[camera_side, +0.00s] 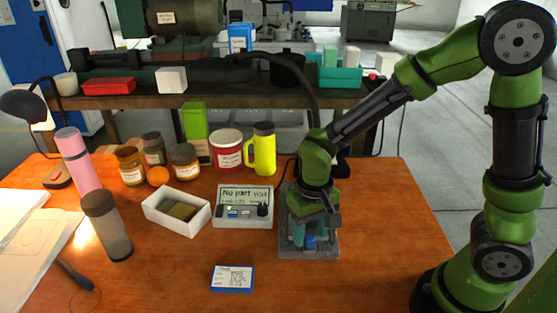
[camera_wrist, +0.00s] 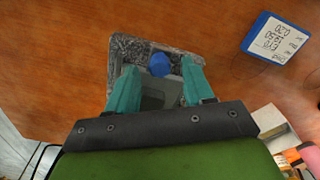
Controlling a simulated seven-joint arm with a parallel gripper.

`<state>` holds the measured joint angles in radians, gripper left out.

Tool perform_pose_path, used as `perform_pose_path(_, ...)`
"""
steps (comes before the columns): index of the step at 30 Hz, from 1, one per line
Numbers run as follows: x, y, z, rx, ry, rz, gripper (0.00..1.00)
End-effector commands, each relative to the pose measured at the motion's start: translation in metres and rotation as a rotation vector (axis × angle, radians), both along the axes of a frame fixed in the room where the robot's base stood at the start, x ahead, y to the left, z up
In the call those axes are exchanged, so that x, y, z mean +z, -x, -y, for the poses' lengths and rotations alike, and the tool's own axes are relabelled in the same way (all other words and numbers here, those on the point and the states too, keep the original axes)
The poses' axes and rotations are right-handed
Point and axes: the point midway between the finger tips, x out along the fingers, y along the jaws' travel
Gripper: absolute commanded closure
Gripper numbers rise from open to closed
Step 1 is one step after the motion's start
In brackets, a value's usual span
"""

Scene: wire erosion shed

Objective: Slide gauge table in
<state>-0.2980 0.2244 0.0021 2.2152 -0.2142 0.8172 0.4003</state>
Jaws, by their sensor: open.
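The gauge is a speckled grey stone base (camera_side: 322,252) on the wooden table; it also shows in the wrist view (camera_wrist: 122,47). A smooth grey plate (camera_wrist: 152,98), seemingly the gauge table, lies on it with a blue knob (camera_wrist: 159,64) at its outer end. The knob also shows in the side view (camera_side: 309,243). My gripper (camera_wrist: 159,74) points down over the gauge with its teal fingers apart. The knob sits between the fingertips, with a gap on each side. The wrist mount hides the rear of the gauge; contact cannot be told.
The table's right side is clear.

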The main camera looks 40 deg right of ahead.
Motion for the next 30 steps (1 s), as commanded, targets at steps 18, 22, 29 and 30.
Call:
perform_pose_path(18,-0.0104,0.0000,0.0000,-0.001,-0.001,0.001,0.76)
perform_pose_path(22,-0.0103,0.0000,0.0000,-0.001,-0.001,0.001,0.96)
perform_pose_path(29,-0.0101,-0.0001,0.0000,-0.001,-0.001,0.001,1.00)
perform_pose_path(30,-0.0101,-0.0006,0.0005,-0.001,-0.001,0.001,1.00)
